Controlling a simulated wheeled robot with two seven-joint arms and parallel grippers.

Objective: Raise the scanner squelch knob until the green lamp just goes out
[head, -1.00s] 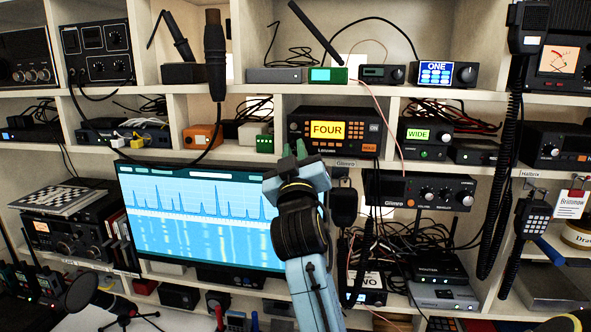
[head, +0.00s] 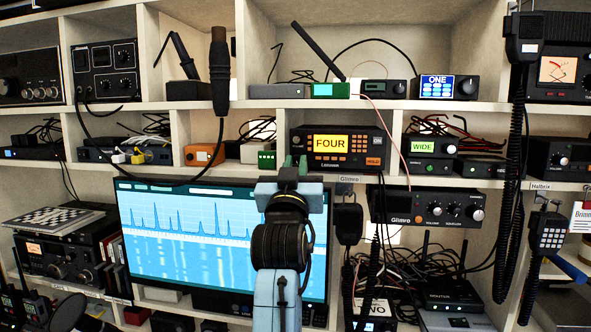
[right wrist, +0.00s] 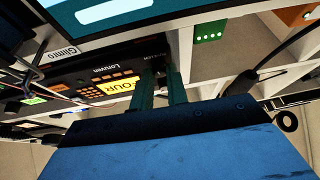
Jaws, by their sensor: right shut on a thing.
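The radio with the yellow FOUR display (head: 331,142), marked Lonwen, stands on the middle shelf. It also shows at a slant in the right wrist view (right wrist: 98,75). My right gripper (head: 295,162) is at the lower left of its front. In the right wrist view my green fingers (right wrist: 163,82) are shut on a small dark knob at the radio's end, mostly hidden between them. Part of a label shows beside it. I cannot make out a lit green lamp on this radio. My left gripper is not in view.
A radio with volume, squelch and channel knobs (head: 435,208) sits on the shelf below, right of my arm. A wide blue screen (head: 180,225) stands behind my arm on the left. A small green-faced box (head: 266,160) is just left of my fingers. Hand microphones (head: 348,224) and cords hang right.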

